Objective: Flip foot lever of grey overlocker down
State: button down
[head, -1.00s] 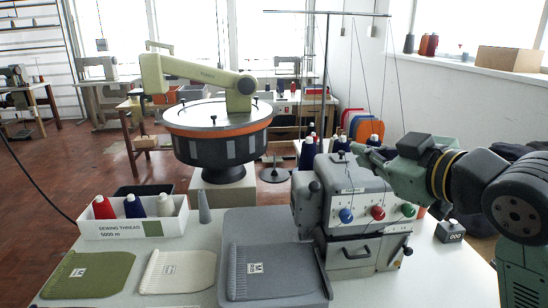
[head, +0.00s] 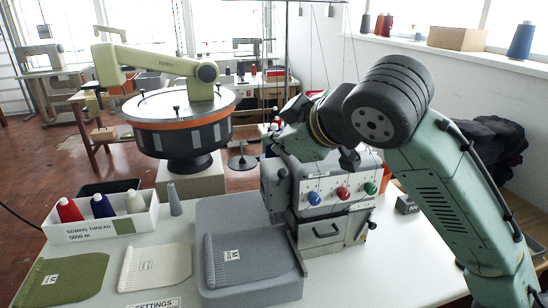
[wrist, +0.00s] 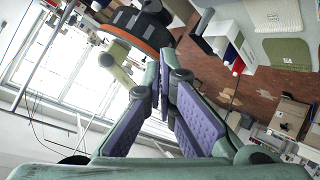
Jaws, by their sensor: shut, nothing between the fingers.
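The grey overlocker (head: 315,222) stands on the white table, with a blue, a red and a green dial on its front. A dark rounded knob (head: 283,173) shows at its upper left. I cannot single out the foot lever for certain. My gripper (head: 276,138) is at the top left of the overlocker, small and partly lost against the background in the head view. In the wrist view my gripper's purple-padded fingers (wrist: 165,72) come together with nothing held. I cannot make out the overlocker in the wrist view.
A grey tray (head: 204,282) with a grey fabric piece lies left of the overlocker. A white thread box (head: 98,228) and a grey cone (head: 174,200) stand further left. The round black and orange machine (head: 184,122) stands behind. A small dark block (head: 407,205) sits on the right.

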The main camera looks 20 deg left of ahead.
aim_at(281, 179)
jog(key=w+a+f+p, duration=0.2)
jog(key=w+f+p, duration=0.1)
jog(key=f, duration=0.3)
jog(key=shift+w+a+f, duration=0.25)
jog(key=shift+w+f, duration=0.1)
jog(key=shift+w, duration=0.55)
jog(key=shift+f, duration=0.1)
